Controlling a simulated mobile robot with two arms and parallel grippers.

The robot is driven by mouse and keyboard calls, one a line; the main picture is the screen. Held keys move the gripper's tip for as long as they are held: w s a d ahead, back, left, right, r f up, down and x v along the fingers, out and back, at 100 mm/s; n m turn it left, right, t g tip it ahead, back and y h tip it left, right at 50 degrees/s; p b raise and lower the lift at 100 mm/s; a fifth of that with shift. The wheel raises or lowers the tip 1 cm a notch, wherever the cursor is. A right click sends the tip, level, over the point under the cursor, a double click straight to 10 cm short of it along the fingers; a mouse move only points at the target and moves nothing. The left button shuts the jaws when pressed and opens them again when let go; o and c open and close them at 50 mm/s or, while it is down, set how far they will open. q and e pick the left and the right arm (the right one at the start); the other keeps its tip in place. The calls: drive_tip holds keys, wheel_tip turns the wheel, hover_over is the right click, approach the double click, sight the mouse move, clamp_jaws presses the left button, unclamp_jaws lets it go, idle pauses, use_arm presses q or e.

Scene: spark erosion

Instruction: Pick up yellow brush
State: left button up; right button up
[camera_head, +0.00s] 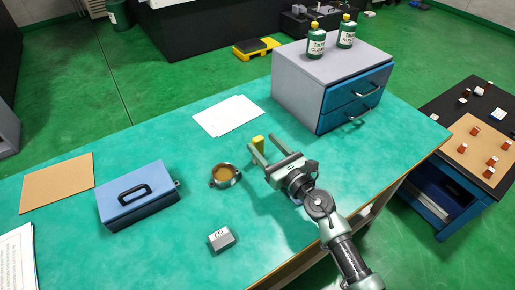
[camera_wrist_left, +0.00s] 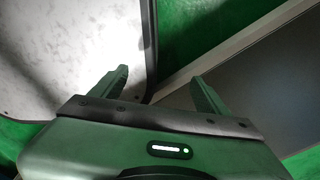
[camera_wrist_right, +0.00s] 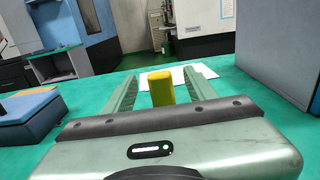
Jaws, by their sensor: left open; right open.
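The yellow brush (camera_head: 258,143) stands on the green tabletop (camera_head: 150,240) in the head view, right at the fingertips of my right gripper (camera_head: 264,149). In the right wrist view the yellow brush (camera_wrist_right: 161,87) appears upright between the two open fingers of my right gripper (camera_wrist_right: 160,82). The fingers do not visibly press on it. Its lower part is hidden behind the gripper body. My left gripper (camera_wrist_left: 160,82) shows only in its own wrist view, open and with nothing between its fingers.
A round brass-coloured cup (camera_head: 224,176) stands left of my right gripper, with a small grey block (camera_head: 221,239) in front. A blue box (camera_head: 138,195) is further left. White paper (camera_head: 229,115) lies behind the brush. A grey drawer cabinet (camera_head: 300,90) stands at the back right.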

sight(260, 140)
drive_tip(key=x, duration=0.3)
drive_tip(key=shift+s, duration=0.1)
drive_tip(key=shift+w+a, duration=0.15)
drive_tip(key=shift+w, duration=0.1)
drive_tip(key=shift+r, duration=0.1)
drive_tip(key=c, duration=1)
clamp_jaws()
use_arm(q)
drive_tip(key=shift+w+a, duration=0.35)
drive_tip(key=shift+w, duration=0.4)
